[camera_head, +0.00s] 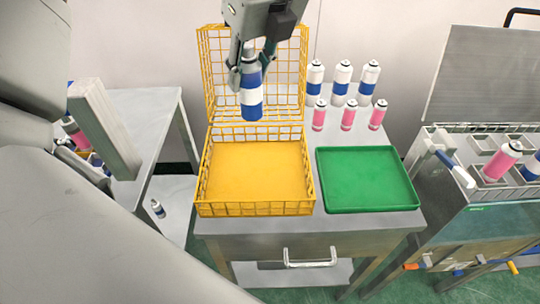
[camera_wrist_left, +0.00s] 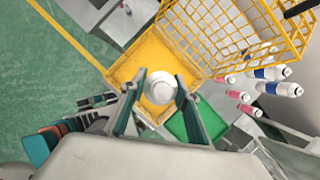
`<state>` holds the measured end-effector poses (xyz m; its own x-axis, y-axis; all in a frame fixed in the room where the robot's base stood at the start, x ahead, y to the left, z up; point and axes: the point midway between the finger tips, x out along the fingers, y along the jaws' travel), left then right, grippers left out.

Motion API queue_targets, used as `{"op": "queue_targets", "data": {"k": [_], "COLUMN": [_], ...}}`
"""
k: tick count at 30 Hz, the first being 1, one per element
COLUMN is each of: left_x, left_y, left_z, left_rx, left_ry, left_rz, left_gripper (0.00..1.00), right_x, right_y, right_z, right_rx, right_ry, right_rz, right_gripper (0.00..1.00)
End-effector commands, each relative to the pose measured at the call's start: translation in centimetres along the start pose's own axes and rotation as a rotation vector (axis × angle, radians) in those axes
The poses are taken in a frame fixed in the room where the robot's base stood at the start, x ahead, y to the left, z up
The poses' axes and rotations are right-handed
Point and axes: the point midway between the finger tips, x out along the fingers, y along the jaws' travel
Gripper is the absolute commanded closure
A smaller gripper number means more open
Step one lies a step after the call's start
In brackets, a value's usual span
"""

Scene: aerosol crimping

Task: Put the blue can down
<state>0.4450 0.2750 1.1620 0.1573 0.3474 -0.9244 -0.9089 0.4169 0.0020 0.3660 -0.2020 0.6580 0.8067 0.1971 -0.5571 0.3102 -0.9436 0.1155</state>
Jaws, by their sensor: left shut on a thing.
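The blue can (camera_head: 251,102), a white can with a blue band, is held upright in my left gripper (camera_head: 251,68). It hangs in the air above the yellow wire basket (camera_head: 255,208), in front of the raised yellow lid. The basket looks empty. In the left wrist view, the can's round white top (camera_wrist_left: 158,88) sits between the two fingers, with the yellow basket floor (camera_wrist_left: 140,68) behind it. My right gripper is not in view.
A green tray (camera_head: 368,205) beside the basket is empty. Several blue-banded cans (camera_head: 342,80) and pink cans (camera_head: 348,115) stand behind it. A machine (camera_head: 480,215) with a lid and cans stands at right. A small can (camera_head: 158,208) stands low at left.

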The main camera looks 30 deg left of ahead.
Motion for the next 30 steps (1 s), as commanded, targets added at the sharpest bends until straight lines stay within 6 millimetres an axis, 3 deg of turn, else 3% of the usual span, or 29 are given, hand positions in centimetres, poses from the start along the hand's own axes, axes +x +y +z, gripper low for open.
{"op": "queue_targets", "data": {"k": [5,12,21,30], "left_x": [1.2,6.4,12.6,14.9], "left_y": [0.0,0.1,0.1,0.0], "left_z": [-0.5,-2.7,-5.2,-6.2], "left_rx": [0.003,0.005,0.004,0.002], "left_ry": [0.002,0.003,0.002,0.001], "left_rz": [0.003,0.006,0.003,0.001], "left_gripper": [0.94,0.94,0.94,0.94], "right_x": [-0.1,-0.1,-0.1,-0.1], "right_y": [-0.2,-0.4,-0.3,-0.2], "right_z": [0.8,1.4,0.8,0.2], "right_rx": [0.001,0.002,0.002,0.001], "right_ry": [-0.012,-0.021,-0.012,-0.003], "right_rz": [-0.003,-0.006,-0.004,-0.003], "right_gripper": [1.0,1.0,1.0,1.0]}}
